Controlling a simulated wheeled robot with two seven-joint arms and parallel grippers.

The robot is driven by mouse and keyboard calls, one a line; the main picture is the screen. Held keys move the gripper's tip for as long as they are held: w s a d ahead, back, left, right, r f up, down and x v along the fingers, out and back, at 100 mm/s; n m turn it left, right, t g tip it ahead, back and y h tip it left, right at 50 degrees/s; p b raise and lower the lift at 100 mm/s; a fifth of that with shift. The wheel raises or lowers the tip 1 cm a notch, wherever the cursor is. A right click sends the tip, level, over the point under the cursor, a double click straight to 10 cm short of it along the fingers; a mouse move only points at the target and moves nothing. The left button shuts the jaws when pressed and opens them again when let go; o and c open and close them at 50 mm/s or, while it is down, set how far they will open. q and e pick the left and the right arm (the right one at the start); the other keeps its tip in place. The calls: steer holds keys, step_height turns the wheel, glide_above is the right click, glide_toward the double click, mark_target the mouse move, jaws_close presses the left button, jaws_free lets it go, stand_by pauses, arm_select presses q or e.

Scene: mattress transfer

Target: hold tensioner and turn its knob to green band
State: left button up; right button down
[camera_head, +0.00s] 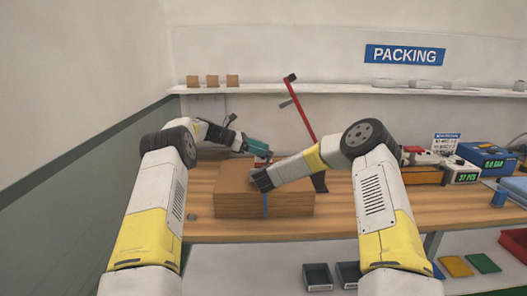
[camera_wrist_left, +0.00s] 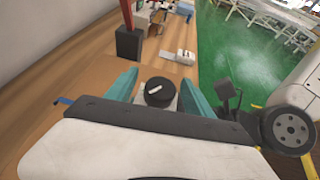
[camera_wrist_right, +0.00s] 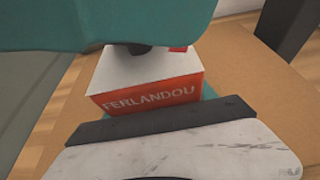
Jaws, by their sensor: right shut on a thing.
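The tensioner (camera_wrist_right: 155,85) is a small block, white on top with a red side lettered FERLANDOU, on the cardboard box (camera_head: 240,204). My right gripper (camera_head: 258,172) is shut on its body; one teal finger crosses the top of the right wrist view. The knob (camera_wrist_left: 158,91) is black and round with a white pointer mark, seen from above in the left wrist view. My left gripper (camera_wrist_left: 159,88) is open, its teal fingers on either side of the knob with gaps showing. I cannot make out a green band.
A blue strap (camera_head: 265,204) runs down the box front. The box stands on a wooden bench (camera_head: 335,222). A red pole (camera_head: 300,110) with a dark foot rises behind it. Blue devices with displays (camera_head: 486,157) stand at the right. A shelf (camera_head: 330,90) runs along the wall.

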arm_select(q)
steer(key=v, duration=1.2)
steer(key=shift+w, duration=0.1)
